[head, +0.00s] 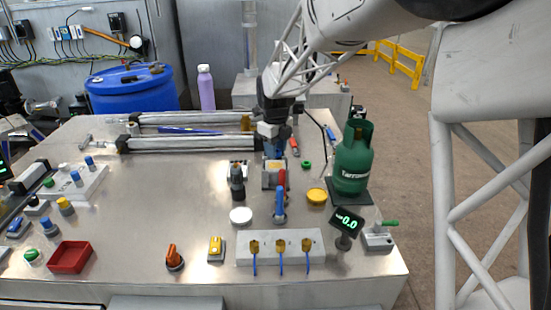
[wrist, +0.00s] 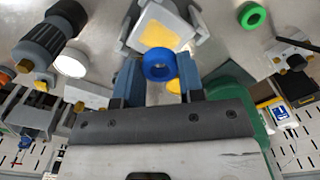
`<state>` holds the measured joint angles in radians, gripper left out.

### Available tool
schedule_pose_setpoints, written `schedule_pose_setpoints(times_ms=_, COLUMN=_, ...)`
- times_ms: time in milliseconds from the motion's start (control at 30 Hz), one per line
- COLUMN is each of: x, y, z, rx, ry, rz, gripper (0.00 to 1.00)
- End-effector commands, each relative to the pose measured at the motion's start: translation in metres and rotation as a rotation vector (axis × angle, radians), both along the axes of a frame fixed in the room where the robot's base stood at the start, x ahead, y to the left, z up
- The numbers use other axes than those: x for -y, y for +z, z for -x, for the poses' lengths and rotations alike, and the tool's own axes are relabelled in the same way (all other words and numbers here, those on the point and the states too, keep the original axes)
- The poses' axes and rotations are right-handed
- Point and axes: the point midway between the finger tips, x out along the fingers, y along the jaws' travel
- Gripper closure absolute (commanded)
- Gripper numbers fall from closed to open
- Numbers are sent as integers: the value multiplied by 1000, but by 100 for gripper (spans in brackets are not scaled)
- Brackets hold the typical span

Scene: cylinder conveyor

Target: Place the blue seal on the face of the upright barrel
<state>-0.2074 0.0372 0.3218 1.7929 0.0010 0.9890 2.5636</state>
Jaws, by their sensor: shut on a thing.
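My gripper (wrist: 160,75) is shut on the blue seal (wrist: 160,64), a ring that sits between the blue fingertips in the wrist view. In the head view my gripper (head: 273,150) points down over a grey holder, and the seal cannot be made out. The upright barrel (wrist: 137,35) seems to be the pale square piece with a yellowish inner face, clasped in the grey holder. It also shows in the head view (head: 274,178), just below the fingers. The seal overlaps the barrel's near edge in the wrist view; whether they touch cannot be told.
A green ring (head: 307,164), a yellow disc (head: 317,196) and a white disc (head: 240,216) lie around the holder. A dark knobbed fitting (head: 237,182) stands left of it. A green gas bottle (head: 353,160) stands right. The table's left middle (head: 165,205) is clear.

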Motion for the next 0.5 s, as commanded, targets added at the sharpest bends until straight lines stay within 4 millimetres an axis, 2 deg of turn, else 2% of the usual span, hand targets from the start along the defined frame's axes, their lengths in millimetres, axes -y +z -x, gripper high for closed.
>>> schedule_pose_setpoints(times_ms=333, x=0, y=-32, z=1, rx=-2, ry=0, rz=1, gripper=86)
schedule_pose_setpoints(times_ms=500, x=0, y=-38, z=0, rx=-1, ry=0, rz=0, gripper=86)
